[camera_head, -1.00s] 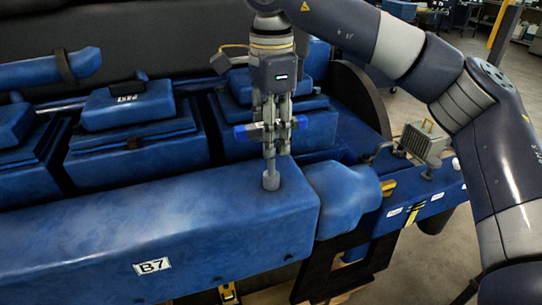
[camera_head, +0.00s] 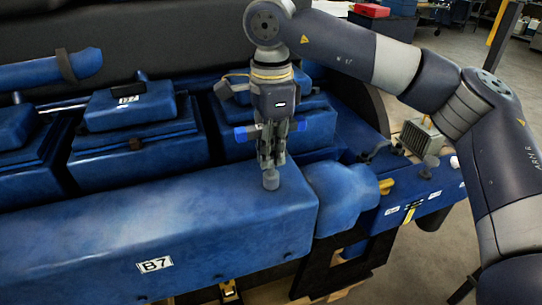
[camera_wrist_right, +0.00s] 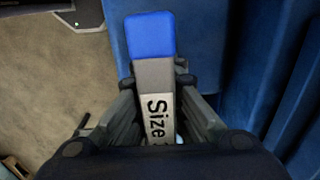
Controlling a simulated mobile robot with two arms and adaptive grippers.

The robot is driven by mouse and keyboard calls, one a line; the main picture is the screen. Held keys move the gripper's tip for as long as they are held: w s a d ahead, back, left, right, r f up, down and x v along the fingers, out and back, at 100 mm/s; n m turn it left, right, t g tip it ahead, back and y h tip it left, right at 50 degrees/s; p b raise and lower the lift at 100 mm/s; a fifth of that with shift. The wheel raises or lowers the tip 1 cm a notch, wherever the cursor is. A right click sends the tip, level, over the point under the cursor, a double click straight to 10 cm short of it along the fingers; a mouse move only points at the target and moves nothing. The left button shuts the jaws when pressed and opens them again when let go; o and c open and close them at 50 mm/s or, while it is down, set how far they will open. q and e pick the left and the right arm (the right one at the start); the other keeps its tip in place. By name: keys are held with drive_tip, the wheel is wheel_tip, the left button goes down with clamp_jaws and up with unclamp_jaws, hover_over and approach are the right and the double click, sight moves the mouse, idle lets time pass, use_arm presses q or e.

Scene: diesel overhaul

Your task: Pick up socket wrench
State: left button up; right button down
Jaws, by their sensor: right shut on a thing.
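The socket wrench (camera_head: 270,181) stands upright on the blue engine cover, its grey socket end down on the top surface. Its crossbar has blue ends that stick out to both sides of the fingers. In the right wrist view the wrench (camera_wrist_right: 152,72) shows as a grey bar with a blue end and a label reading "Size". My right gripper (camera_head: 271,158) points straight down from above and is shut on the wrench near its crossbar. In the right wrist view the gripper's fingers (camera_wrist_right: 160,88) lie on both sides of the bar. My left gripper is out of view.
The long blue cover (camera_head: 110,230) labelled B7 runs along the front. Blue valve-cover boxes (camera_head: 130,105) stand behind it. A grey finned box (camera_head: 420,138) sits on the blue ledge at the right. Open floor lies beyond the engine at the right.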

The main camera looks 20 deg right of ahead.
drive_tip(key=shift+r, duration=0.2)
drive_tip(key=shift+r+b, duration=0.55)
drive_tip(key=shift+r, duration=0.15)
drive_tip(key=shift+s+a+r+b, duration=0.1)
drive_tip(key=shift+a+r+b, duration=0.45)
drive_tip(key=shift+r, duration=0.25)
drive_tip(key=s+a+r+b, duration=0.1)
drive_tip(key=s+a+b, duration=0.1)
drive_tip(key=a, duration=1.2)
drive_tip(key=shift+s+a+r+b, duration=0.15)
drive_tip(key=shift+a+r+b, duration=0.25)
drive_tip(key=shift+b, duration=0.3)
drive_tip(key=c, duration=2.3)
unclamp_jaws()
clamp_jaws()
drive_tip(key=shift+f, duration=0.15)
